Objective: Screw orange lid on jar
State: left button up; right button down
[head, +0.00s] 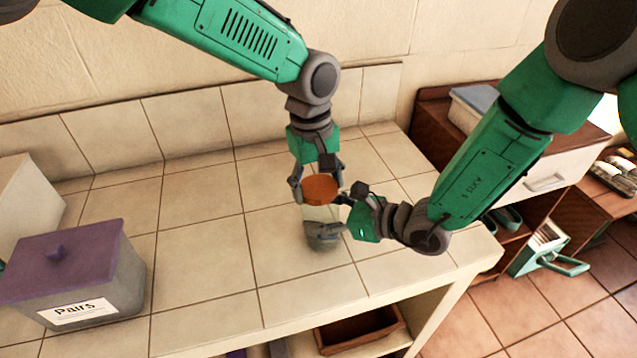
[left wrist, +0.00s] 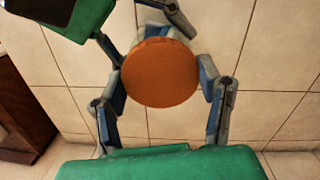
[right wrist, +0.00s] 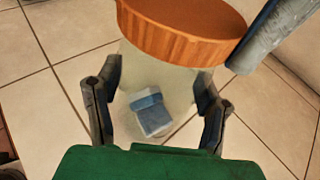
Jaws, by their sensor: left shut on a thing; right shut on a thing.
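The orange lid (head: 320,189) is a round disc, also in the left wrist view (left wrist: 160,72) and, with a ribbed rim, in the right wrist view (right wrist: 185,32). My left gripper (head: 317,184) points down from above and is shut on the lid, a finger at either side. The clear jar (head: 322,238) stands upright under the lid on the tiled counter. My right gripper (head: 338,216) comes from the right and is shut around the jar's body (right wrist: 165,85). A blue-grey shape shows through the jar's wall. The lid covers the jar's mouth; I cannot tell whether its thread is engaged.
A grey box with a purple lid, labelled "Pairs" (head: 78,275), stands on the counter at the left. A brown tray (head: 358,330) lies on the shelf below. A wooden cabinet (head: 435,110) stands right of the counter. The tiles (head: 200,280) between box and jar are clear.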

pick_arm(q)
jog(key=m, duration=0.4)
jog(key=shift+w+d, duration=0.1)
pick_arm(e)
jog(key=shift+s+f, duration=0.25)
pick_arm(q)
jog(key=m, duration=0.4)
jog(key=shift+m, duration=0.4)
jog(key=m, duration=0.6)
jog(key=shift+m, duration=0.4)
pick_arm(e)
jog(key=shift+a, duration=0.1)
pick_arm(q)
jog(key=m, duration=0.6)
jog(key=shift+m, duration=0.4)
jog(key=m, duration=0.4)
jog(key=shift+m, duration=0.3)
jog(key=m, duration=0.2)
jog(key=shift+m, duration=0.4)
jog(key=o, duration=1.4)
jog(key=shift+c, duration=0.2)
jog(key=shift+f, duration=0.1)
